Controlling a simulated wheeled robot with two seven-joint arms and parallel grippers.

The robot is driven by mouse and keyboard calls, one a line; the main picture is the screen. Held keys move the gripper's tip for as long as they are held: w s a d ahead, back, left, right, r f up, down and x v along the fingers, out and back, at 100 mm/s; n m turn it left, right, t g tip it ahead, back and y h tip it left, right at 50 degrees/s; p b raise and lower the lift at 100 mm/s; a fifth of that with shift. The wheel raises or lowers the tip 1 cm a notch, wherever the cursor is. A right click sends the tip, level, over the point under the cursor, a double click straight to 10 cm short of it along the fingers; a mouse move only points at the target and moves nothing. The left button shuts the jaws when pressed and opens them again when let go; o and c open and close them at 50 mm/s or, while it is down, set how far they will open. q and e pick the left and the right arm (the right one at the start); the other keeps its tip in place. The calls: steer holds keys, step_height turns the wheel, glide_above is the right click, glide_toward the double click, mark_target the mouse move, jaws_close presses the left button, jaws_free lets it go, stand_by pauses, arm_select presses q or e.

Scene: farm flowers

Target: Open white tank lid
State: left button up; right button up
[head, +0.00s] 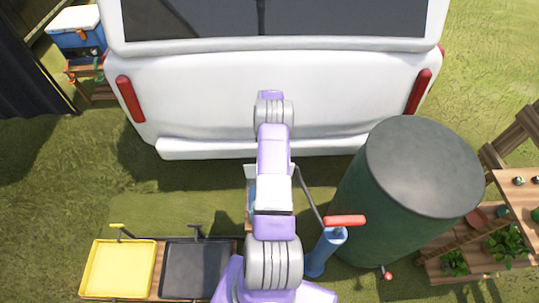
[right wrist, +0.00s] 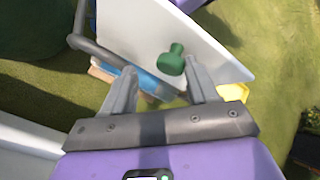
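A white panel (right wrist: 145,30) with a green knob (right wrist: 172,62) on it is in the right wrist view; it looks like the white tank's lid. My right gripper (right wrist: 160,66) is open, its two grey fingers apart. The knob shows between the fingertips, nearer the right-hand finger in the picture; I cannot tell if they touch. Blue and white parts (right wrist: 150,84) show below the panel, partly hidden by a finger. In the head view, a small white corner (head: 251,171) shows beside my purple arm, which hides the rest and the gripper. My left gripper is not in view.
A blue pump with a red handle (head: 345,221) stands right of my arm, close to a large dark green barrel (head: 422,165). A white van (head: 200,88) is behind. Yellow (head: 118,268) and black (head: 196,270) trays are at the lower left. Grass is open at left.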

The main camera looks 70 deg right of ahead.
steer(key=shift+w+d, duration=0.1)
steer(key=v, duration=0.7)
steer(key=shift+r+p, duration=0.2)
steer(key=shift+p, duration=0.1)
stand_by(0.4)
steer(key=w+a+f+n+h, duration=0.1)
steer(key=w+a+f, duration=0.45)
steer(key=a, duration=0.25)
steer(key=w+a+f+t+h, duration=0.1)
steer(key=w+a+f, duration=0.45)
steer(key=a, duration=0.25)
steer(key=w+a+f+n, duration=0.1)
steer(key=w+a+f, duration=0.45)
steer(key=a, duration=0.25)
steer(key=s+a+t, duration=0.1)
steer(key=s+a, duration=0.2)
steer(key=a, duration=0.6)
steer(key=s+a+r+t, duration=0.1)
steer(key=s+a, duration=0.3)
steer(key=a, duration=0.5)
steer(key=s+a+r+h, duration=0.1)
steer(key=s+a, duration=0.2)
steer(key=a, duration=0.7)
steer(key=shift+s+t, duration=0.4)
